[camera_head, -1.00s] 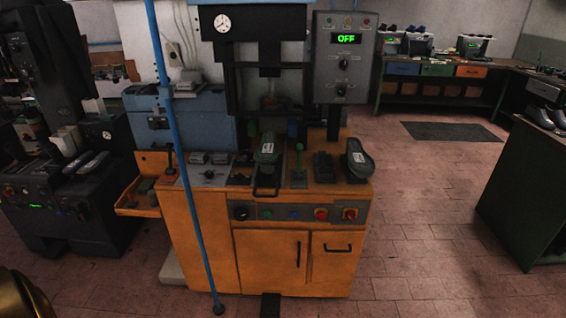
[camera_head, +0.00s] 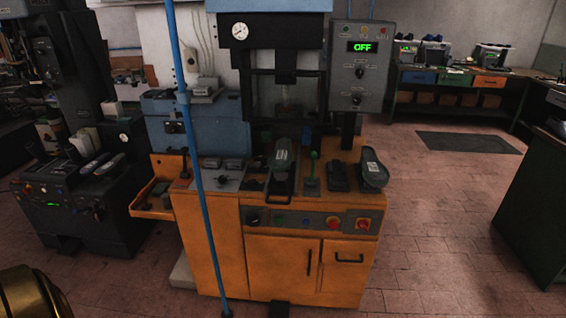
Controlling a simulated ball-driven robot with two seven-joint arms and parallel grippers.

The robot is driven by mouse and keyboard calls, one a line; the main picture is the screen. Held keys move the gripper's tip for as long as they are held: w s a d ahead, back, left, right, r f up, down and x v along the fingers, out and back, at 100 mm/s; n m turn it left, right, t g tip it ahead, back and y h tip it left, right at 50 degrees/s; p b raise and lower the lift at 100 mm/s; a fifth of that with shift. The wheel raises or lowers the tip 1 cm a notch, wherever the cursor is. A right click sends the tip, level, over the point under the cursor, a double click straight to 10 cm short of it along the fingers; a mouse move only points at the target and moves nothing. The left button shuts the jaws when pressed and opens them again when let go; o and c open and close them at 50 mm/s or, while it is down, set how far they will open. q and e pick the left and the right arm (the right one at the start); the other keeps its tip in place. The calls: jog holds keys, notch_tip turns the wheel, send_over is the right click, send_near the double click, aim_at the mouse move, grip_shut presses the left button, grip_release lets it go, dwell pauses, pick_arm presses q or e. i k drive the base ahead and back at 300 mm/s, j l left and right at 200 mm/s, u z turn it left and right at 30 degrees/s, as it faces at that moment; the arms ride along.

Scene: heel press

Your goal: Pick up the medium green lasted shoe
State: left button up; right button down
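A dark green shoe form with a pale label (camera_head: 282,160) sits on the press at the middle of the orange cabinet's top. Another dark green shoe form (camera_head: 373,170) lies at the right end of the same top. I cannot tell from this distance which of them is the medium one. Neither of my grippers shows in view. A brass-coloured rounded part, probably mine, shows at the lower left corner.
The orange press cabinet (camera_head: 208,232) stands ahead, with a control box reading OFF (camera_head: 361,66) above. A blue pole (camera_head: 197,200) rises before its left part. A dark machine (camera_head: 85,215) stands left, a dark green bench (camera_head: 545,200) right. The tiled floor (camera_head: 440,225) between is clear.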

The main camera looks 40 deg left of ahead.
aim_at(281, 160)
jog(key=z, duration=0.15)
jog(key=i+j+z, duration=0.1)
jog(key=j+z, duration=0.35)
jog(key=j, duration=0.2)
jog(key=j+z, duration=0.45)
jog(key=j, duration=0.2)
